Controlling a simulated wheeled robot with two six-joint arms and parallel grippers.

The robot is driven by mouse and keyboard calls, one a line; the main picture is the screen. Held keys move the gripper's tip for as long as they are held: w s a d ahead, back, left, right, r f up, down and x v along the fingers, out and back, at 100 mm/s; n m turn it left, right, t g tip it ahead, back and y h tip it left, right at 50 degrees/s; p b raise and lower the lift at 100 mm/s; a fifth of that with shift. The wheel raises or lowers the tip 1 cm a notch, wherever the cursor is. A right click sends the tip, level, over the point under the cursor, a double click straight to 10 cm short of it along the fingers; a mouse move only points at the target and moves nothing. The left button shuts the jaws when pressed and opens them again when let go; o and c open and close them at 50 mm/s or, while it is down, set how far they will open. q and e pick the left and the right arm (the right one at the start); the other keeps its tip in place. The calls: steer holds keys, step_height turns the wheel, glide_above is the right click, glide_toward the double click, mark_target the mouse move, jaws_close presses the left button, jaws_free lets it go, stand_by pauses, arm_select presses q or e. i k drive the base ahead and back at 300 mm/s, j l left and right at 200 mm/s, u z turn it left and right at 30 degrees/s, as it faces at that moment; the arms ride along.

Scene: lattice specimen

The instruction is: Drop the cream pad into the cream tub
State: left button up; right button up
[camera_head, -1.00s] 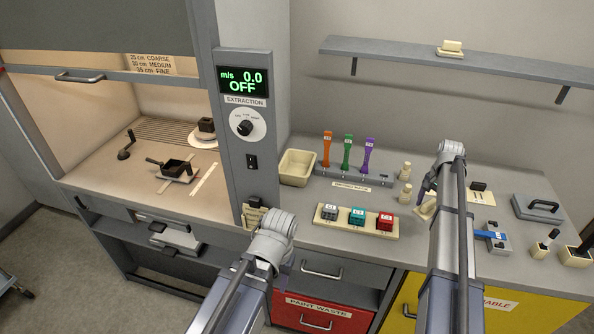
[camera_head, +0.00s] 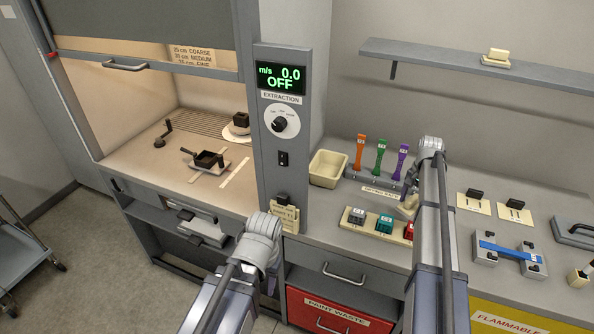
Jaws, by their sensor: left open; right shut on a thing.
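The cream tub (camera_head: 326,181) stands open on the bench beside the grey extraction column, left of the tool rack. My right gripper (camera_head: 411,195) is shut on the cream pad (camera_head: 407,211), held over the bench right of the tub, near the rack's right end. The arm hides part of the gripper and pad. My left gripper (camera_head: 272,281) is open and low in front of the cabinet, mostly hidden behind its own wrist; nothing shows in it.
The rack (camera_head: 368,184) with orange, green and purple tools stands between tub and pad. A blue-handled fixture (camera_head: 510,252) is at right. A shelf (camera_head: 440,60) hangs above.

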mark_target(332, 176)
steer(key=u, duration=0.8)
steer(key=l, duration=0.75)
steer(key=i, duration=0.35)
